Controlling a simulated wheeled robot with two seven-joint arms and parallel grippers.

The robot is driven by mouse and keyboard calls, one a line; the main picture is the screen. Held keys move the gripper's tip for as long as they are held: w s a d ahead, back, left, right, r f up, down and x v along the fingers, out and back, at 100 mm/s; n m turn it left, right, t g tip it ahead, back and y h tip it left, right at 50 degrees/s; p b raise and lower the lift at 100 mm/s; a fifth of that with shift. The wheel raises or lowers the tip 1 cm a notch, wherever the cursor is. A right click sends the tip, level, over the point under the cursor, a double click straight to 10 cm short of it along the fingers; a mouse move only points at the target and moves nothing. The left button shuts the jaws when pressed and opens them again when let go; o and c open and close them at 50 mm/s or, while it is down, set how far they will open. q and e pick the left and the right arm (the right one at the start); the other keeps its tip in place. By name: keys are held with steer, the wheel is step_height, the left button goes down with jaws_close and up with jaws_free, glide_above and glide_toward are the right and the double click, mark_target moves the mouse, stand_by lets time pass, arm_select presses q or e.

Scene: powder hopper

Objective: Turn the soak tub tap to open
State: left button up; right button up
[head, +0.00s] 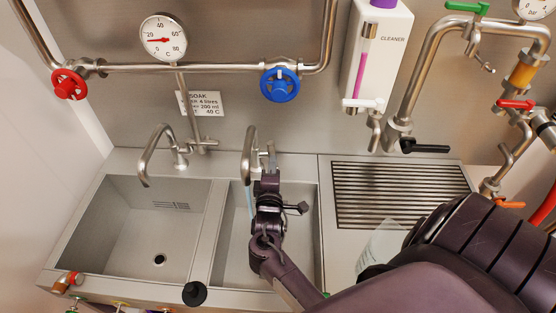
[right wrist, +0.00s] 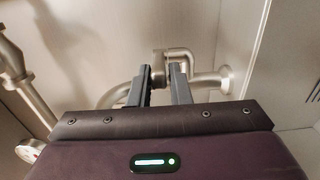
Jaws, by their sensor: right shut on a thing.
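The right-hand tub's curved steel tap (head: 249,150) stands at the back of its basin, with a small upright steel lever (head: 271,153) beside the spout. My right gripper (head: 268,170) reaches over this basin from the front right, at the lever. In the right wrist view its two dark fingers (right wrist: 163,75) are closed on a steel tap part (right wrist: 158,62), with the pipework behind. The fingers hide part of the lever, so its exact angle is hard to tell. My left gripper is not in view.
A left basin (head: 150,225) has its own curved tap (head: 160,150). Red (head: 68,84) and blue (head: 280,84) valve wheels and a dial (head: 163,38) are on the wall. A cleaner dispenser (head: 385,50) hangs above a drain grille (head: 400,195). A black knob (head: 194,293) is at the front rim.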

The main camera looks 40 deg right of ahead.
steer(key=shift+w+a, duration=0.15)
steer(key=shift+a, duration=0.05)
steer(key=shift+w+a, duration=0.5)
steer(key=shift+a, duration=0.1)
steer(key=o, duration=0.9)
steer(key=shift+w, duration=0.15)
steer(key=shift+c, duration=0.2)
